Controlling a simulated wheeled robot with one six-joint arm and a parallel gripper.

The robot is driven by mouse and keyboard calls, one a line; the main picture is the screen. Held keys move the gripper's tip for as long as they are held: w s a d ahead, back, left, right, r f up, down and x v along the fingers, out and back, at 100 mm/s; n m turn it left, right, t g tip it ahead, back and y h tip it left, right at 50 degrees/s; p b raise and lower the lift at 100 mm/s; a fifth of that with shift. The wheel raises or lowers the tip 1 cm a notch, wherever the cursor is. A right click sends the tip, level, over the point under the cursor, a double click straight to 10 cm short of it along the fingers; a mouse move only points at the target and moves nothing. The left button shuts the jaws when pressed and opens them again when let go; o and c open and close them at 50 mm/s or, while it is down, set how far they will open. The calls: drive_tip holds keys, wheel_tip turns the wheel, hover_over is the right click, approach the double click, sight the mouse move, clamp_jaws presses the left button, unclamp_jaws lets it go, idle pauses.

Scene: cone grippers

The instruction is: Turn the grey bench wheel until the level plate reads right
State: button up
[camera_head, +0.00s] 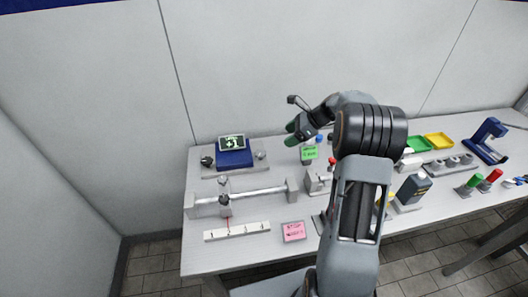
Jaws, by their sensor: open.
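A dark display plate (232,143) with light marks, perhaps "+1", sits on a blue box (234,159) at the back left of the bench. A dark round knob (206,161) stands at the left end of that unit's grey base; I cannot tell whether it is the grey bench wheel. A rail (258,193) in front carries a grey upright piece (224,184). A white strip (249,230) with marks lies before it. My gripper (290,133), green-tipped, is open and apart from these, to the right of the blue box. My arm hides the bench's middle.
A wall (110,75) rises behind the bench (205,258).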

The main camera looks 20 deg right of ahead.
sight(261, 152)
drive_tip(key=p+x, duration=0.1)
drive_tip(key=x, duration=1.2)
drive_tip(key=shift+a+f, duration=0.2)
drive_tip(key=shift+c, duration=0.3)
drive_tip(key=c, duration=0.9)
drive_tip(key=shift+o, duration=0.2)
drive_tip(key=n+g, duration=0.2)
drive_tip(key=n, duration=0.1)
drive_tip(key=n+g, duration=0.2)
drive_tip(key=shift+w+y+p, duration=0.3)
drive_tip(key=shift+y+p, duration=0.1)
drive_tip(key=n+g, duration=0.2)
drive_tip(key=n, duration=0.1)
drive_tip(key=n+g, duration=0.1)
drive_tip(key=shift+w+n+h, duration=0.25)
drive_tip(key=shift+n+h, duration=0.05)
drive_tip(key=shift+h, duration=0.1)
drive_tip(key=shift+g, duration=0.3)
